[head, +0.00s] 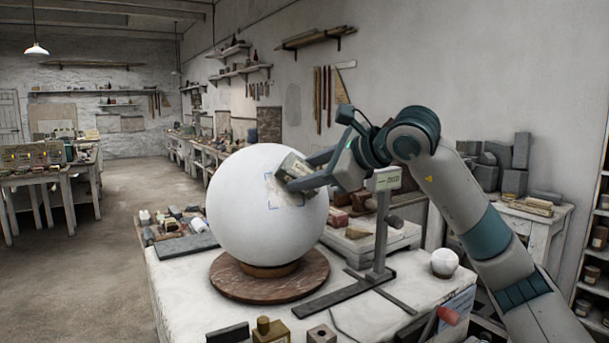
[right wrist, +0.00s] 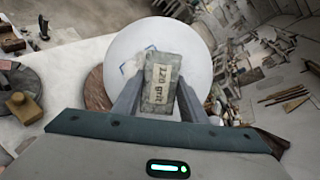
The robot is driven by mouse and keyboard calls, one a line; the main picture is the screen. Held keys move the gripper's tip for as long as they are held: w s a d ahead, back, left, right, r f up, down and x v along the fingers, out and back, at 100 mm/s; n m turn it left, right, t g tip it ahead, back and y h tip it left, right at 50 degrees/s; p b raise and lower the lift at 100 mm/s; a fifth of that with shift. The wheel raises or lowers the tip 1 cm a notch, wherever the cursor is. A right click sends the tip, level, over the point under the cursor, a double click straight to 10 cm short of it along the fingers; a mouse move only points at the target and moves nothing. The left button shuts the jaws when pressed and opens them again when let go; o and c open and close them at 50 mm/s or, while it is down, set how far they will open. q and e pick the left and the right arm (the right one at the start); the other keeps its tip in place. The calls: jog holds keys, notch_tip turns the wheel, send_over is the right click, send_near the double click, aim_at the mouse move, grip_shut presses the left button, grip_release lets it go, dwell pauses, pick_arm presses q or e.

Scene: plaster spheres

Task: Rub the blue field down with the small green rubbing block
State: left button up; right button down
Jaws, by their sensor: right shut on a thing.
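A large white plaster sphere (head: 240,205) rests on a round brown stand (head: 262,290) on the white table. Blue corner marks outline the blue field (head: 271,192) on its side, with a faint brownish patch inside; some marks also show in the right wrist view (right wrist: 124,70). My right gripper (head: 303,178) is shut on a small grey-green block labelled "220 grit" (right wrist: 159,84). The block (head: 293,165) is at the sphere's right side, over the upper right part of the field, hiding it there. Whether it touches the plaster I cannot tell. My left gripper is out of view.
A grey upright gauge stand (head: 381,235) with a flat foot stands right of the sphere, below my right arm. A small white ball (head: 444,262) sits at the table's right. Clutter lies behind the sphere.

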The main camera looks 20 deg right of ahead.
aim_at(290, 171)
jog(key=shift+a+r, duration=0.1)
jog(key=shift+r, duration=0.05)
jog(key=shift+a+h, duration=0.4)
jog(key=shift+a, duration=0.15)
jog(key=shift+s+a+r+m+t+h+p, duration=0.1)
jog(key=shift+a+r+m+t+h+p, duration=0.1)
jog(key=shift+a+h, duration=0.25)
jog(key=shift+s+a+r+m+t+h+p, duration=0.1)
jog(key=shift+a+m+h+p, duration=0.15)
jog(key=shift+a, duration=0.4)
jog(key=shift+a+m+h, duration=0.25)
jog(key=shift+a+h, duration=0.35)
jog(key=shift+a, duration=0.15)
jog(key=shift+w+d+f+b, duration=0.1)
jog(key=shift+w+f+b, duration=0.35)
jog(key=shift+b, duration=0.05)
